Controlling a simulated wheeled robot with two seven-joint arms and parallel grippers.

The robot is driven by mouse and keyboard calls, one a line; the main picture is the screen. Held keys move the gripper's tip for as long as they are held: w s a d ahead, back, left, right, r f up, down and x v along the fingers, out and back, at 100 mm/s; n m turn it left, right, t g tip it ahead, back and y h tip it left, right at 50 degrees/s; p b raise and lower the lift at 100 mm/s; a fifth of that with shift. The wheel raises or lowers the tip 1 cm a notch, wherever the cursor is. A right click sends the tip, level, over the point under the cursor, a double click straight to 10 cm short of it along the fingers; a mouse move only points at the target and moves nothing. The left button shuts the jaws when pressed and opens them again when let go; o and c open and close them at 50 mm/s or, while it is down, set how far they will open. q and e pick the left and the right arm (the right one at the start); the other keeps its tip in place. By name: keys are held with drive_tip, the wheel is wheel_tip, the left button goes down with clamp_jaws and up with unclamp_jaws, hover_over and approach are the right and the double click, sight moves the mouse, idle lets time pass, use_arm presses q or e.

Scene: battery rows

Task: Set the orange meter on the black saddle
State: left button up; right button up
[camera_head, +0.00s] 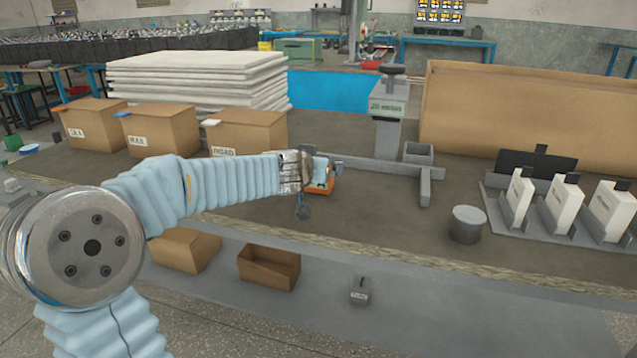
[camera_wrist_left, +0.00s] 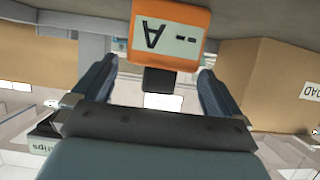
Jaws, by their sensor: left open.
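The orange meter (camera_wrist_left: 137,12) has a pale display and shows upside down in the left wrist view. In the head view it (camera_head: 319,191) stands on the table, partly hidden by my left gripper (camera_head: 322,174). In the wrist view my left gripper (camera_wrist_left: 158,72) is open, its dark fingers on either side of the meter's black tab (camera_wrist_left: 160,80) and apart from it. A black piece (camera_head: 393,69), which looks like the saddle, sits on a grey labelled post (camera_head: 388,112) at the back, right of my gripper. It looks empty. My right gripper is out of view.
Cardboard boxes (camera_head: 160,130) line the table's left. Right of the meter are grey rails (camera_head: 426,185), a grey cylinder (camera_head: 467,226) and white cells (camera_head: 564,207) in a rack before a black plate (camera_head: 520,163). A large cardboard wall (camera_head: 525,110) closes the back right.

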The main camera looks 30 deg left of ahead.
use_arm(q)
drive_tip(key=shift+x, duration=1.1)
drive_tip(key=shift+c, duration=0.3)
drive_tip(key=shift+r, duration=0.1)
drive_tip(key=c, duration=1.2)
